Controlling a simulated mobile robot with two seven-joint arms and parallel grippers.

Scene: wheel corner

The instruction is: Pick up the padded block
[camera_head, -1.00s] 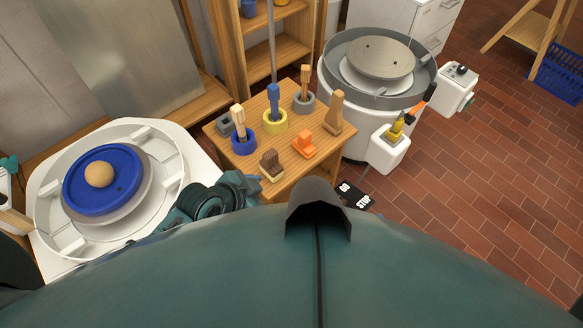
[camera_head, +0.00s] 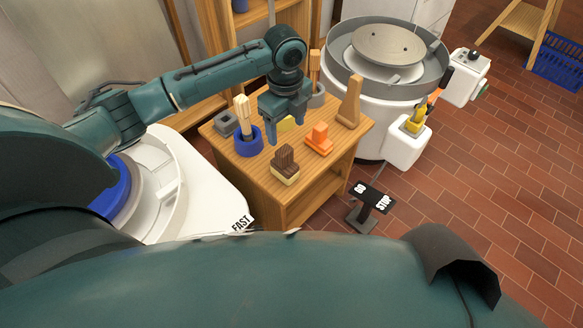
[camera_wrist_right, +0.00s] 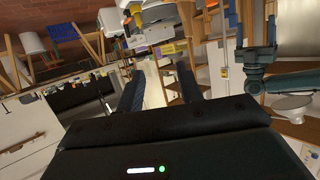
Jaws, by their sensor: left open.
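A dark brown ridged block on a cream pad (camera_head: 285,172), which looks like the padded block, stands near the front edge of the small wooden table (camera_head: 255,187) in the head view. My left gripper (camera_head: 287,140) is open and points down just above and behind this block, its jaws empty. I cannot tell the exact height gap between fingertips and block. My right gripper (camera_wrist_right: 159,82) shows in the right wrist view with its two fingers apart and nothing between them.
An orange block (camera_head: 319,139) and a tall wooden piece (camera_head: 350,101) stand right of the left gripper. A blue holder (camera_head: 248,141) with a wooden-handled tool is left of it. A grey-rimmed wheel (camera_head: 385,85) stands behind; a GO/STOP pedal (camera_head: 372,197) is in front.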

